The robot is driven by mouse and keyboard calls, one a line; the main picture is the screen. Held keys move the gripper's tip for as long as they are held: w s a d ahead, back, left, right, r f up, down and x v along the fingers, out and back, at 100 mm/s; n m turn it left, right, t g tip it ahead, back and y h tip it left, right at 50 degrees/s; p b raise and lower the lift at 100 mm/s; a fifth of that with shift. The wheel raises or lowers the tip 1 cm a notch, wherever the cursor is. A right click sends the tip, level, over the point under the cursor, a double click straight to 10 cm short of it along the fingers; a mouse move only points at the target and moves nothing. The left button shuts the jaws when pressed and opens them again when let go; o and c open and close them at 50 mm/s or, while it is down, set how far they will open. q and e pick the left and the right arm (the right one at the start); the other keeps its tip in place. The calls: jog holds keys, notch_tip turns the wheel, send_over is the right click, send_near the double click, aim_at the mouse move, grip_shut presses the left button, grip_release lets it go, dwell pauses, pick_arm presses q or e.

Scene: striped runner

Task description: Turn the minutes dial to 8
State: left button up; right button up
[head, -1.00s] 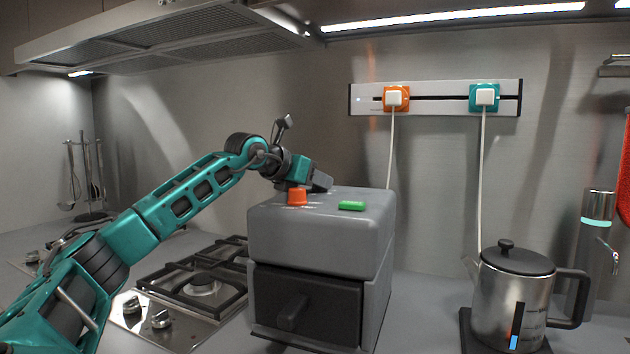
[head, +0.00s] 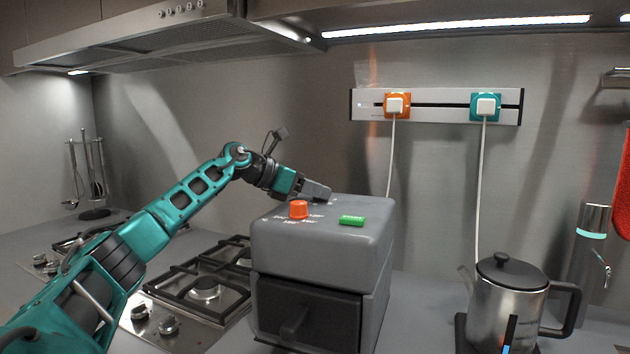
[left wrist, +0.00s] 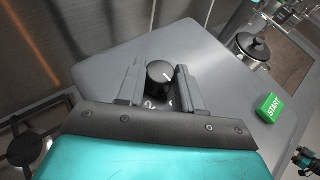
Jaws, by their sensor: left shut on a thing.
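A grey box-shaped appliance (head: 320,245) stands on the counter with a dark drawer front (head: 308,313). Its top bears an orange dial (head: 299,209) with white markings and a green button (head: 352,221), labelled START in the left wrist view (left wrist: 270,107). My left gripper (head: 322,192) is over the back of this top, behind the orange dial. In the left wrist view its fingers are shut around a black dial (left wrist: 159,73) with a white pointer line slanting toward lower right. Pale digits beside this dial are partly hidden by the gripper. The head view hides the black dial.
A gas hob (head: 203,288) lies left of the appliance. A steel kettle (head: 507,297) stands to the right. A socket rail (head: 440,105) with two plugs hangs on the wall, cords running down. A range hood (head: 150,35) overhangs the upper left.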

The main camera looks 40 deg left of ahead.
pick_arm(q)
jog(key=shift+f, duration=0.1)
jog(key=o, duration=1)
jog(key=shift+o, duration=0.2)
jog(key=b+v, duration=0.2)
jog(key=v, duration=1.1)
jog(key=shift+w+a, duration=0.1)
